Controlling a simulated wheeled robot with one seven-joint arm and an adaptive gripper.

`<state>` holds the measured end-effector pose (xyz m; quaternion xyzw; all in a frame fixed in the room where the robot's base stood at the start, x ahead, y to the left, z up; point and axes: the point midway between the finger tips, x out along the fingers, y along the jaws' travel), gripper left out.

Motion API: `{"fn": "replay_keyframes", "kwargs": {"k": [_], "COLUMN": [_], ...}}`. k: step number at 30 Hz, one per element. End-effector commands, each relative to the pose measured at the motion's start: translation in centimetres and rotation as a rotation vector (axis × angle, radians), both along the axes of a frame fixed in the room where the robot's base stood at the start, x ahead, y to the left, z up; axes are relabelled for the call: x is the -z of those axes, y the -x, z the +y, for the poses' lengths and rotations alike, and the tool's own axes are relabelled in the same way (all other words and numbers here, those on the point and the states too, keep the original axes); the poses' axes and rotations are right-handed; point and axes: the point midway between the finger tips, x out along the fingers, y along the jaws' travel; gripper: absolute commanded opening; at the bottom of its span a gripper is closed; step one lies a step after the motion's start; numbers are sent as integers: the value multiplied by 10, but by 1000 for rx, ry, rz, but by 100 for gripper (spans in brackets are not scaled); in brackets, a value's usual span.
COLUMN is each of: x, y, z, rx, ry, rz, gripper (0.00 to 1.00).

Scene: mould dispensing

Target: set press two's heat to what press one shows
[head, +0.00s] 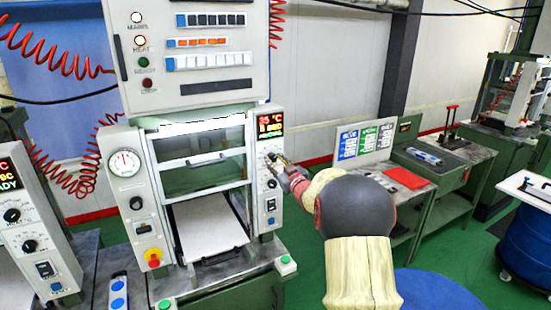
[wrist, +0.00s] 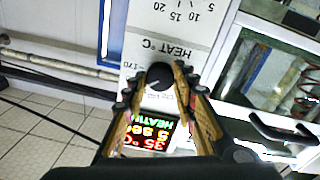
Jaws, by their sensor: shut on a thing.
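The middle press has a control panel (head: 266,215) with a lit display (head: 270,123) that seems to read 35 °C and a green heating word. The wrist view shows this display (wrist: 145,133) upside down. Its black heat knob (wrist: 160,76), under a "HEAT °C" label, sits between the fingers of my gripper (wrist: 157,82), which is shut on it.
A lower knob (head: 271,184) and a switch (head: 271,205) sit below my gripper on the same panel. A glass guard (head: 203,160) and white platen (head: 207,225) are left of it. A bench (head: 440,172) and blue drum (head: 525,245) stand at the right.

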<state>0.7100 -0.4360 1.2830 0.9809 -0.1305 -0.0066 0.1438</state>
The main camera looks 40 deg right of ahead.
Motion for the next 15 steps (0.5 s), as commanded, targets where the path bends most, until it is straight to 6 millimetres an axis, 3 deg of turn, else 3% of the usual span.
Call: {"fn": "replay_keyframes", "kwargs": {"k": [15], "x": [2], "y": [0], "z": [1], "rx": [1], "ry": [-219], "rz": [-48], "gripper": [2]}}
